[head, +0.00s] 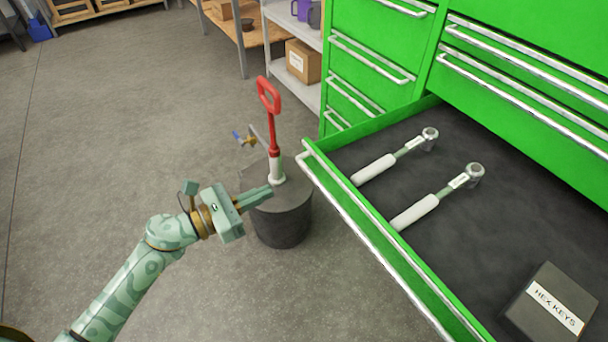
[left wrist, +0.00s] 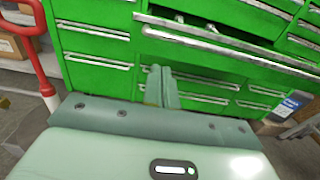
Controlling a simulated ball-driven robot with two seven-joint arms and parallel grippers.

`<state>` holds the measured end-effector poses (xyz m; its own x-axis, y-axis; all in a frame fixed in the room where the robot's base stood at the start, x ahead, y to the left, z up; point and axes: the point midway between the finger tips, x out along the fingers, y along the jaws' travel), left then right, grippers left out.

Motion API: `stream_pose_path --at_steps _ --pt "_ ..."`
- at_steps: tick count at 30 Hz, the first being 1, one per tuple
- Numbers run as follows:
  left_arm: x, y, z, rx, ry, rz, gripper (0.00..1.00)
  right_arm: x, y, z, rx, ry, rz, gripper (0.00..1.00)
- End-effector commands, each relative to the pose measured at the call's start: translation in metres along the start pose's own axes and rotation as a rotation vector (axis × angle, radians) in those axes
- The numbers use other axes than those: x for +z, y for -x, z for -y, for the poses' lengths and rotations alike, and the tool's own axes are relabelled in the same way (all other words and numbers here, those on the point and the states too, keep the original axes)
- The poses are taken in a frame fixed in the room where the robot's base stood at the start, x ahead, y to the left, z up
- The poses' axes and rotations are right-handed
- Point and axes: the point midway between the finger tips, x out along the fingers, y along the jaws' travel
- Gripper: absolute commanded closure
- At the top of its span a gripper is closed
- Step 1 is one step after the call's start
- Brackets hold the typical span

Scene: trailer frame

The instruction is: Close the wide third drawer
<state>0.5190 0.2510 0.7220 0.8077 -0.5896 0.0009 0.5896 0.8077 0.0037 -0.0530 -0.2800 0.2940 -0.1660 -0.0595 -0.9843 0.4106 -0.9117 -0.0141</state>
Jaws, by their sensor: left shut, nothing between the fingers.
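The wide green drawer (head: 400,250) is pulled out at the right of the head view. A long silver handle (head: 371,246) runs along its front. In the drawer lie two pale-handled ratchet tools (head: 375,169) (head: 417,211) and a dark box labelled HEX KEYS (head: 549,304). My left gripper (head: 262,193) is shut and empty, to the left of the drawer front and apart from it. In the left wrist view its fingers (left wrist: 162,88) point toward the green cabinet, with the drawer handle (left wrist: 232,46) beyond them. My right gripper is not in view.
A dark round container (head: 282,222) with a red-handled tool (head: 271,120) stands just beyond my left gripper. The green cabinet (head: 350,25) has more drawers, which look shut. A shelf with a cardboard box (head: 303,62) is behind. Grey floor at the left is clear.

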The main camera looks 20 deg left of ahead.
Motion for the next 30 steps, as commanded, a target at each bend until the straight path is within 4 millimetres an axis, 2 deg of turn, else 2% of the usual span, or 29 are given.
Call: stream_pose_path --at_steps 9,15,21,30 --pt "-0.002 -0.069 -0.001 0.002 0.003 0.001 1.0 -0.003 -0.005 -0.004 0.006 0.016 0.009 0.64" --pt "-0.002 -0.098 -0.001 0.002 0.004 0.0 1.0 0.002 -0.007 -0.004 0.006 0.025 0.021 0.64" --pt "-0.001 -0.108 0.0 0.002 0.004 0.0 1.0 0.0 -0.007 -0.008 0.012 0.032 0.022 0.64" --pt "-0.001 -0.109 0.0 0.002 0.005 0.0 1.0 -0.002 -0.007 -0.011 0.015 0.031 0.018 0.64"
